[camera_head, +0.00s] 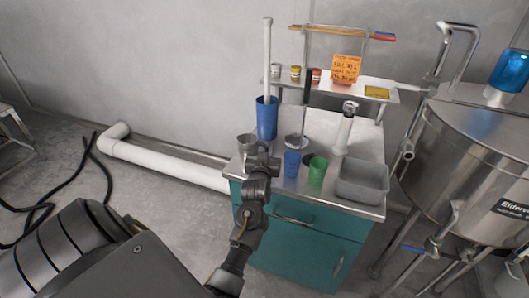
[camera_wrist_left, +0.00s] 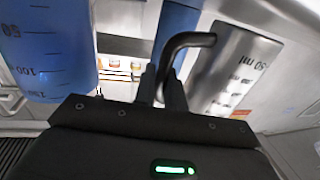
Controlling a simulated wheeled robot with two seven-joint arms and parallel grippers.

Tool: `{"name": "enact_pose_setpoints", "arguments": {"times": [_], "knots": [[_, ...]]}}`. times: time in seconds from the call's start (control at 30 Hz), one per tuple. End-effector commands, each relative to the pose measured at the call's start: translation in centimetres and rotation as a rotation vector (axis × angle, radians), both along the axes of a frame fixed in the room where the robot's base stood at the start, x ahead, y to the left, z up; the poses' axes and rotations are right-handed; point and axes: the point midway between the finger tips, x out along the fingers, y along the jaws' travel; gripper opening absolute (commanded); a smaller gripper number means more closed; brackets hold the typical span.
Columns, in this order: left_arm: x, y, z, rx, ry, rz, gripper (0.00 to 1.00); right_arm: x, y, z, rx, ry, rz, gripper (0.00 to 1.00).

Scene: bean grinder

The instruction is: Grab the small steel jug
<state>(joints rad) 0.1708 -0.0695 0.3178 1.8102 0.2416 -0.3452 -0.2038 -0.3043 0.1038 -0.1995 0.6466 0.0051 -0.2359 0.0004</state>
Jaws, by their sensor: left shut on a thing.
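The small steel jug (camera_head: 246,142) is at the left front of the steel-topped cabinet. In the left wrist view the jug (camera_wrist_left: 236,70) has a grey metal body with ml markings and a dark curved handle (camera_wrist_left: 184,44). My left gripper (camera_head: 262,158) is beside the jug, and its two fingers (camera_wrist_left: 161,86) are shut on the handle. The jug looks close to upright in the head view; I cannot tell whether it is clear of the top. My right gripper is not in view.
A blue cup (camera_head: 292,164) and a green cup (camera_head: 317,170) stand right of my left gripper. A tall blue container (camera_head: 267,118) stands behind the jug. A grey tray (camera_head: 363,194) is at the right front. A shelf (camera_head: 330,86) holds small jars above the back.

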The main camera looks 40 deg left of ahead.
Motion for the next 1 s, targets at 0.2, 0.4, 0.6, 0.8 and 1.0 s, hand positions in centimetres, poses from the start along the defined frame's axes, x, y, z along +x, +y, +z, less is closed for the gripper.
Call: {"name": "enact_pose_setpoints", "arguments": {"times": [0.2, 0.4, 0.6, 0.8, 1.0], "knots": [[0.0, 0.0, 1.8, 0.004, -0.006, -0.001, 0.00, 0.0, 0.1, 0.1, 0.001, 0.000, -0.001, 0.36], [0.1, 0.0, 3.9, 0.004, -0.006, 0.000, 0.00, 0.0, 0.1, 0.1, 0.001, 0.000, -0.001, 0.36], [0.1, 0.0, 5.9, 0.004, -0.006, -0.001, 0.00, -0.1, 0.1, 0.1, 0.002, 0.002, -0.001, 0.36], [0.1, 0.0, 7.6, 0.004, -0.005, 0.000, 0.00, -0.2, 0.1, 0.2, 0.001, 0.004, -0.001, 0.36], [0.1, 0.0, 8.8, 0.004, -0.005, 0.000, 0.00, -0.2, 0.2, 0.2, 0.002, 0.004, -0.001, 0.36]]}}
